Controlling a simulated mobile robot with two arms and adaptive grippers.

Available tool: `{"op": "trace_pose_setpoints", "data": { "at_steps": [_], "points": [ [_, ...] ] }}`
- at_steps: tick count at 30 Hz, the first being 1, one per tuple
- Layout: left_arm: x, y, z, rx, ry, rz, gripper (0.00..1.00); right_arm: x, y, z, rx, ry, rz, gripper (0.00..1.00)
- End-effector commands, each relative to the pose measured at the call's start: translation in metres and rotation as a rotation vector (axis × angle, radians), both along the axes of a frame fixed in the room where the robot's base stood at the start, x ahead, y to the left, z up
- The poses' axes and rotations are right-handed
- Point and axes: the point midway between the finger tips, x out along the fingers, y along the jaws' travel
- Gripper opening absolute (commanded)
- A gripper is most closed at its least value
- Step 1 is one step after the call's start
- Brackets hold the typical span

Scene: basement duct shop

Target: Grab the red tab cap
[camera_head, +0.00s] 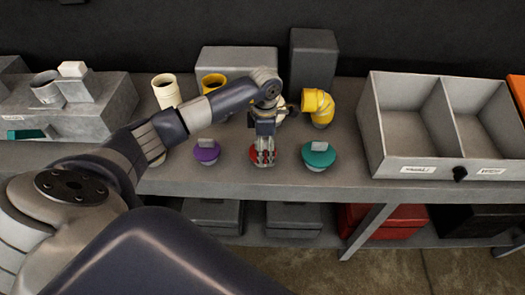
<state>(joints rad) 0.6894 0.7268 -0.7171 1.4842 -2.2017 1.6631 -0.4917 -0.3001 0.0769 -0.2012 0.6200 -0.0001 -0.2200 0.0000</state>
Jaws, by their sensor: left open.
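The red tab cap (255,155) sits on the grey bench near its front edge, between a purple cap and a teal cap. My left gripper (264,161) points down right over the red cap, with its fingers in front of the cap's middle. The fingers are open and hide the cap's tab, so I cannot tell whether they straddle or touch it. My right gripper is not in view.
The purple tab cap (207,152) stands close on the left and the teal tab cap (318,156) close on the right. A yellow elbow (318,104) stands behind. A grey two-compartment bin (411,165) is at the right. Bare bench (355,185) shows along the front.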

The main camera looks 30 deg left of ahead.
Motion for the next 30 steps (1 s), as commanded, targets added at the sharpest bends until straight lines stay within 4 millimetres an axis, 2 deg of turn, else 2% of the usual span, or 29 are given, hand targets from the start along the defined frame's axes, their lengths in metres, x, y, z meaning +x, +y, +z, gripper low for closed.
{"op": "trace_pose_setpoints", "data": {
  "at_steps": [3,15,30],
  "points": [
    [0.0001,-0.0002,0.0000,0.000,0.000,0.000,0.92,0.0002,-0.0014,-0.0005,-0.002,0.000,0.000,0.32],
    [-0.0010,-0.0003,-0.0016,0.000,0.004,-0.001,0.01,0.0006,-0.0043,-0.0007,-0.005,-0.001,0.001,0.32],
    [-0.0035,-0.0010,-0.0040,0.000,0.011,-0.003,0.00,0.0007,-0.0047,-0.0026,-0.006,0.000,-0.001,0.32]
  ]
}}
